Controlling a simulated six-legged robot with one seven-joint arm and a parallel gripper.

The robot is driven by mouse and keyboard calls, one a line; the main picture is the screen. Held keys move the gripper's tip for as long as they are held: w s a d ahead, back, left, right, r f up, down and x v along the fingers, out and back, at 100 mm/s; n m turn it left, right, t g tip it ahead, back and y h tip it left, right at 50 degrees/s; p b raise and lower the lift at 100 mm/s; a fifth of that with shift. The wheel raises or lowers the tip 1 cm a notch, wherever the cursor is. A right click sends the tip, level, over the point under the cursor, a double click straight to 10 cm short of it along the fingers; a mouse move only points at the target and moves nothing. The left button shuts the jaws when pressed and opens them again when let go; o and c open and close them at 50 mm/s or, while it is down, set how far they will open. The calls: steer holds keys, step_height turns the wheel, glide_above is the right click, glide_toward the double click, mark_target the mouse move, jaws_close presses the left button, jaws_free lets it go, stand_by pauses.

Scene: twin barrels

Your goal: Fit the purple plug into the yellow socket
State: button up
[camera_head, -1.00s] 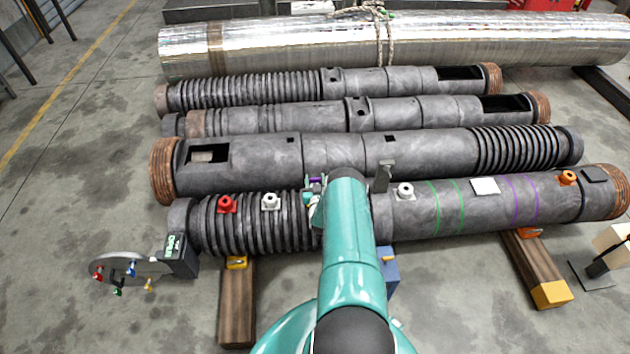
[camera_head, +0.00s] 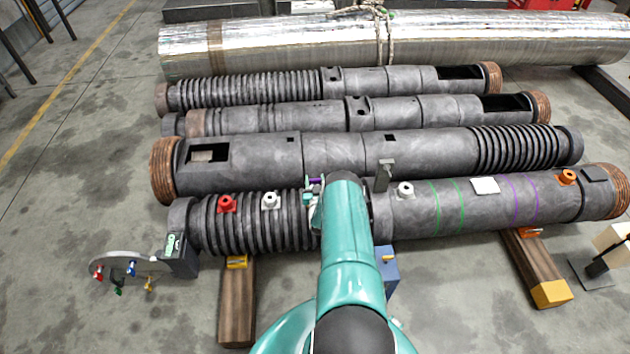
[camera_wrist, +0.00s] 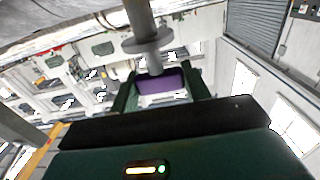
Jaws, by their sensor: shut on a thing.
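My gripper (camera_wrist: 160,90) is shut on the purple plug (camera_wrist: 160,82); its purple body shows between the two dark green fingers in the wrist view. A grey rod with a round flange (camera_wrist: 147,42) runs up from the purple body; I cannot tell whether it is part of the plug. In the head view, a bit of purple (camera_head: 316,183) shows above the near barrel (camera_head: 460,207), just left of my teal arm, which hides much of the gripper. I cannot identify the yellow socket with certainty. A small yellow piece (camera_head: 388,258) shows right of my arm, on a blue box (camera_head: 388,275).
The near barrel carries a red fitting (camera_head: 227,204), white fittings (camera_head: 269,201) and an orange fitting (camera_head: 567,177). More barrels lie behind.

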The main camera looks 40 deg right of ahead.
steer(key=shift+f, duration=0.5)
steer(key=shift+f, duration=0.3)
steer(key=shift+f, duration=0.55)
steer(key=o, duration=1.1)
steer(key=v, duration=1.4)
steer(key=shift+w, duration=0.15)
